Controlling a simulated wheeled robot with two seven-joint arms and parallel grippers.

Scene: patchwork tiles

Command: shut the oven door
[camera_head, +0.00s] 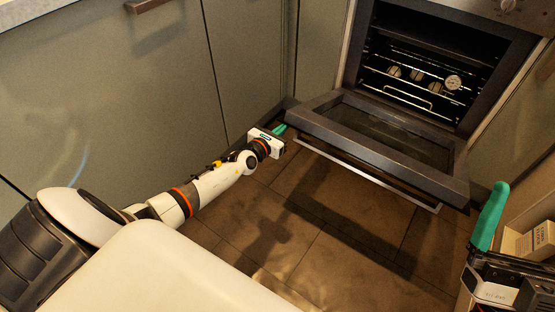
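The oven (430,65) is built into the cabinets at the upper right, and its racks show inside. Its dark oven door (362,152) hangs open, folded down and outward, with a glass pane in the middle. A long silver handle (365,173) runs along the door's outer edge. My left gripper (280,129) is by the door's left corner; its small teal fingers are too small to tell open or shut, or whether they touch the door. My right gripper (490,216) is at the lower right edge, apart from the door, with one teal finger clearly visible.
Grey-green cabinets (110,90) stand on the left, one with a handle (146,5). An open compartment with a cardboard box (530,241) is on the right, close to my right gripper. Brown tiled floor (330,240) lies clear below the door.

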